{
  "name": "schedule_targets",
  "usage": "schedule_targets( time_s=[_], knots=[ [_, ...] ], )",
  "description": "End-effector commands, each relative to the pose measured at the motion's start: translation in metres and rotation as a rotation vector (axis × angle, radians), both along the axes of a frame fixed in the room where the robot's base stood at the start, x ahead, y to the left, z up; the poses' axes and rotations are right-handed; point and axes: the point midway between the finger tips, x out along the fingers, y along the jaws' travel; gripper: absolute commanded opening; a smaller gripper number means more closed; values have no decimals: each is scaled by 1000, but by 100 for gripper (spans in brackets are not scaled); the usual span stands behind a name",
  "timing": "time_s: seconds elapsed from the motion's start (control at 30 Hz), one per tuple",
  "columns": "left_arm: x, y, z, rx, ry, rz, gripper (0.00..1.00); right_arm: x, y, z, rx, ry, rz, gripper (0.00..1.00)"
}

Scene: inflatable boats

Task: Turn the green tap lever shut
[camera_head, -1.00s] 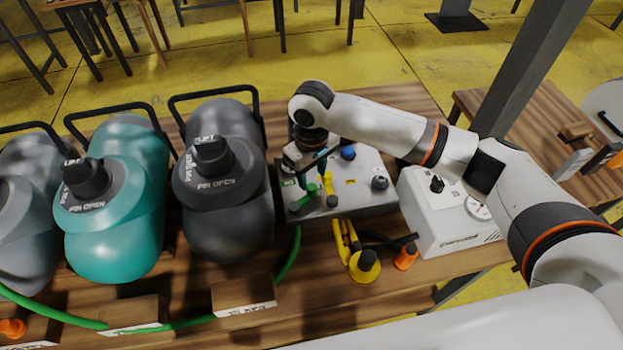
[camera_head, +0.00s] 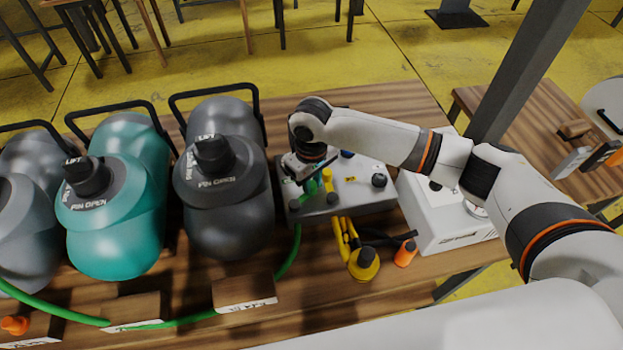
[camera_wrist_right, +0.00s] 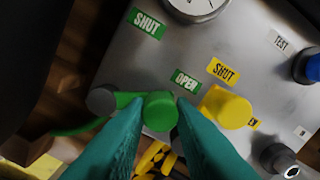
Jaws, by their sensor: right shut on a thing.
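The grey tap box (camera_head: 350,195) sits on the wooden bench. Its green tap lever (camera_wrist_right: 160,111) ends in a round green knob, with an arm running left to a grey pivot. A green OPEN label (camera_wrist_right: 186,80) is just above and right of the knob; a green SHUT label (camera_wrist_right: 146,22) is farther up. My right gripper (camera_head: 311,180) is down over the box. Its teal fingers are shut on the lever's knob, one on each side. The green lever also shows partly in the head view (camera_head: 310,188). My left gripper is not in view.
A yellow tap lever (camera_wrist_right: 228,108) stands close to the right finger. A blue knob (camera_wrist_right: 312,67) is farther right. Dark and teal bottles (camera_head: 215,195) stand left of the box. A yellow-capped item (camera_head: 364,262) and a white unit (camera_head: 445,215) are nearby.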

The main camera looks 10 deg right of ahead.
Motion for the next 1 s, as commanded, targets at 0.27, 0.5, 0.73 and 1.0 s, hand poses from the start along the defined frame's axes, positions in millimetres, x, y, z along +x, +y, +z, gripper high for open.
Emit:
schedule_targets(
  time_s=[0.27, 0.5, 0.73, 1.0],
  knots=[
    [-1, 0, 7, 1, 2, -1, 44, 3, 2, 2, -1, 1, 60, 0],
    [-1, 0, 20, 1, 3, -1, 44, 10, 8, 3, 0, 1, 223, 0],
    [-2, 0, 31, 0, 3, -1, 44, 18, 17, 3, 2, 1, 438, 0],
    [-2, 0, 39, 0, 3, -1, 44, 24, 29, 2, 1, 0, 689, 0]
  ],
)
